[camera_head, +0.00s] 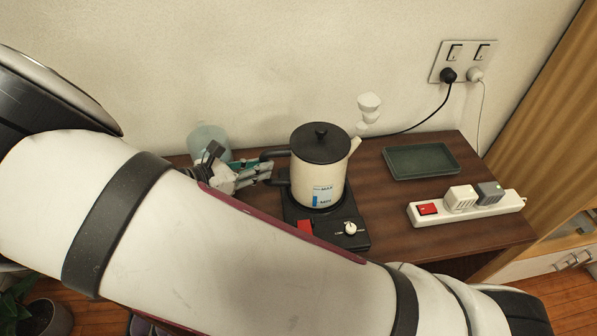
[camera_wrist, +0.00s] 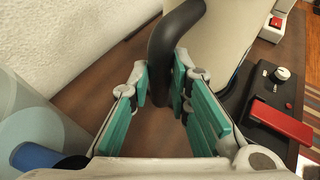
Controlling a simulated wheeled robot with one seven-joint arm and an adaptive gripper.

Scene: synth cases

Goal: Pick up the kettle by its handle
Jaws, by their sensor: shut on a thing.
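The kettle (camera_head: 322,188) is cream with a black lid and a black handle (camera_head: 272,154) on its left side. It stands upright on a black heating base (camera_head: 343,237) with a red switch and a white knob. My gripper (camera_head: 262,172) is at the handle, left of the kettle body. In the wrist view the handle (camera_wrist: 168,48) runs down between the teal finger pads of my gripper (camera_wrist: 168,88), which is shut on it. The kettle body (camera_wrist: 220,40) is just beyond, to the right. My arm hides much of the table's front in the head view.
A translucent bluish container (camera_head: 209,138) stands behind my gripper. A dark green tray (camera_head: 421,160) and a white power strip (camera_head: 466,208) with plugs lie to the right on the brown table (camera_head: 376,192). A small white object (camera_head: 369,106) is behind the spout. The wall is close behind.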

